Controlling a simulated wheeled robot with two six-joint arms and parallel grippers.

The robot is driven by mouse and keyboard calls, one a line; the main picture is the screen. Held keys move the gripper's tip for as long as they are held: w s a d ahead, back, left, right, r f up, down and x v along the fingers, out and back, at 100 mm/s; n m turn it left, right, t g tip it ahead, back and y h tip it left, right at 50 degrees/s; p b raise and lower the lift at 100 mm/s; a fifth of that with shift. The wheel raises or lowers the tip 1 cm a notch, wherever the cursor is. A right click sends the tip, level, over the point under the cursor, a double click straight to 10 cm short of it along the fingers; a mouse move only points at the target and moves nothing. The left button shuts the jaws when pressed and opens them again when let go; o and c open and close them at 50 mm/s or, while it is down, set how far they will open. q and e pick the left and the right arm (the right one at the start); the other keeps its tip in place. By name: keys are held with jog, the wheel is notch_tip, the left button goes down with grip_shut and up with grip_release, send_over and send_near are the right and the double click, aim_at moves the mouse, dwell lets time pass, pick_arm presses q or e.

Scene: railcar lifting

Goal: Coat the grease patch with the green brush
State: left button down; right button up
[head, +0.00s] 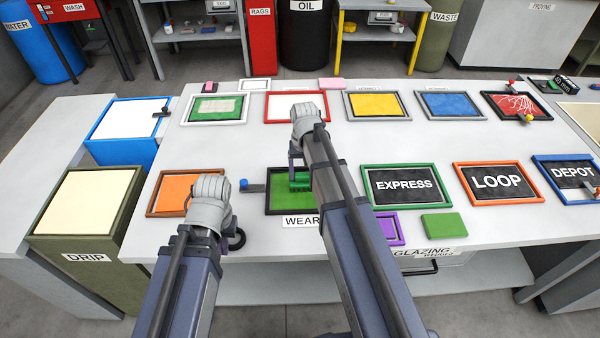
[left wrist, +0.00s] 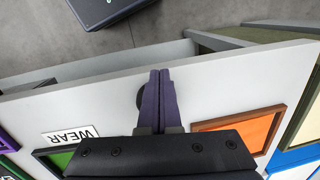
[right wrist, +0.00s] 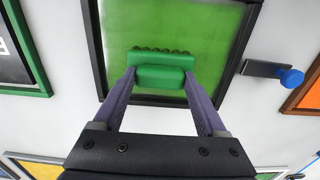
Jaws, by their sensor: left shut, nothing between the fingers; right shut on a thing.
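My right gripper (right wrist: 160,74) is shut on the green brush (right wrist: 162,74), a green block with a bumpy far edge. In the head view the brush (head: 300,180) is partly hidden by my right arm. It is over the green panel in a black frame (head: 285,203), above the WEAR label. In the right wrist view this panel (right wrist: 185,28) looks green with faint streaks; I cannot tell if the brush touches it. No patch is labelled grease. My left gripper (left wrist: 160,75) is shut and empty, near the table's front edge between the orange panel and the WEAR label.
A dark block with a blue knob (head: 252,187) lies beside the panel's left edge. The orange panel (head: 174,192) is further left, the EXPRESS panel (head: 405,185) to the right. A green block (head: 443,226) lies near the front edge. Other framed panels line the back.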

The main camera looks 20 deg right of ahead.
jog(key=shift+s+d, duration=0.2)
jog(key=shift+d, duration=0.6)
jog(key=shift+s+d, duration=0.2)
jog(key=shift+d, duration=0.6)
jog(key=shift+w+a, duration=0.25)
jog(key=shift+a, duration=0.75)
jog(key=shift+w+a, duration=0.25)
jog(key=shift+a, duration=0.75)
jog(key=shift+a, duration=0.1)
jog(key=shift+w+a, duration=0.3)
jog(key=shift+a, duration=0.65)
jog(key=shift+w+a, duration=0.25)
jog(key=shift+a, duration=0.65)
jog(key=shift+d, duration=0.1)
jog(key=shift+s+d, duration=0.6)
jog(key=shift+d, duration=0.2)
jog(key=shift+s+d, duration=0.55)
jog(key=shift+d, duration=0.2)
jog(key=shift+s+d, duration=0.65)
jog(key=shift+d, duration=0.35)
jog(key=shift+s+d, duration=0.6)
jog(key=shift+d, duration=0.35)
